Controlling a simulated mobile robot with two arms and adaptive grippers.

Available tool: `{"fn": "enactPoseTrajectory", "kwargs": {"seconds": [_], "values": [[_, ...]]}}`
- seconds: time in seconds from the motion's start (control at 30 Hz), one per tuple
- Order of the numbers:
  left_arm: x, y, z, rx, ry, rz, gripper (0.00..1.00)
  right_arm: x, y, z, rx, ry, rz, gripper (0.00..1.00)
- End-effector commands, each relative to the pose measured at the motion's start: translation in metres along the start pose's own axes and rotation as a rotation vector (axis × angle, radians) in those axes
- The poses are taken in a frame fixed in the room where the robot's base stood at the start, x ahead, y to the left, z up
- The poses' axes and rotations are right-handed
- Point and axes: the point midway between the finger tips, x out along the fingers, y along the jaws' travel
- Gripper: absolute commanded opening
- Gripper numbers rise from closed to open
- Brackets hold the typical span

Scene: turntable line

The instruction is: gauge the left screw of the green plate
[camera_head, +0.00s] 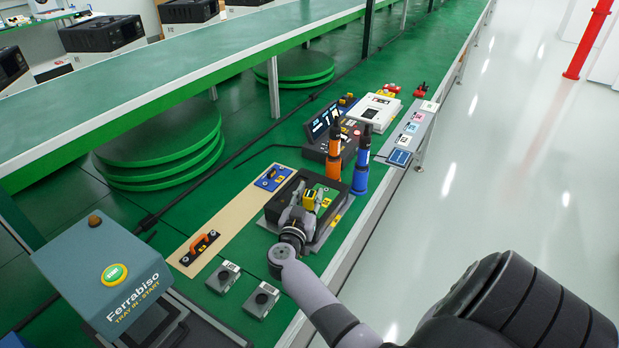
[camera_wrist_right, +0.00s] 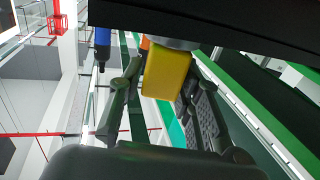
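The green plate (camera_head: 331,194) shows in part inside a dark fixture (camera_head: 272,207) on the green bench. Its screws are too small or hidden to tell apart. My right gripper (camera_head: 305,207) is over the fixture, in front of the plate. It is closed around a yellow block-shaped tool (camera_head: 310,199). My left gripper is not in view.
An orange driver (camera_head: 334,158) and a blue driver (camera_head: 361,172) stand upright just beyond the fixture. A tan strip (camera_head: 228,218) holds a blue plate (camera_head: 273,177) and an orange-handled piece (camera_head: 200,246). Two grey boxes (camera_head: 262,299) are nearer. A control panel (camera_head: 322,127) stands behind.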

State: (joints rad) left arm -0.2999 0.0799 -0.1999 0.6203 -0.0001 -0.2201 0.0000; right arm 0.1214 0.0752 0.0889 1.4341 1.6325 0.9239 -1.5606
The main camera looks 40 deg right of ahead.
Motion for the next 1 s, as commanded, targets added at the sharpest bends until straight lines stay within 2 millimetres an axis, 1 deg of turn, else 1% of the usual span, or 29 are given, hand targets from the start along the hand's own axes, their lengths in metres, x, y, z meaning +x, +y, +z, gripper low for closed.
{"fn": "enactPoseTrajectory", "kwargs": {"seconds": [0.03,0.2,0.23,0.47,0.57,0.67,0.77,1.0], "values": [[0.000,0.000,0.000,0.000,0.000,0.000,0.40,0.000,0.000,0.000,0.000,0.000,0.000,0.37],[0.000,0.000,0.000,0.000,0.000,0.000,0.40,0.000,0.000,0.000,0.000,0.000,0.000,0.48],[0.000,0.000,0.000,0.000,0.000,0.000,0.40,0.000,0.000,0.000,0.000,0.000,0.000,0.49],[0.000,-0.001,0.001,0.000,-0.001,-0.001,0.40,0.000,0.000,0.002,-0.001,-0.003,0.000,0.49],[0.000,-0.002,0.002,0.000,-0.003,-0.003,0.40,-0.003,0.000,0.002,-0.001,-0.003,-0.001,0.49],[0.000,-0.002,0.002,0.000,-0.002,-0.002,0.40,-0.014,0.000,0.003,0.000,-0.005,-0.002,0.49],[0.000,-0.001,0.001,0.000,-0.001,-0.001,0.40,-0.032,0.000,0.002,0.000,-0.005,-0.002,0.49],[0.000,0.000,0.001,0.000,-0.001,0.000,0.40,-0.084,0.000,0.002,0.000,-0.005,-0.002,0.49]]}}
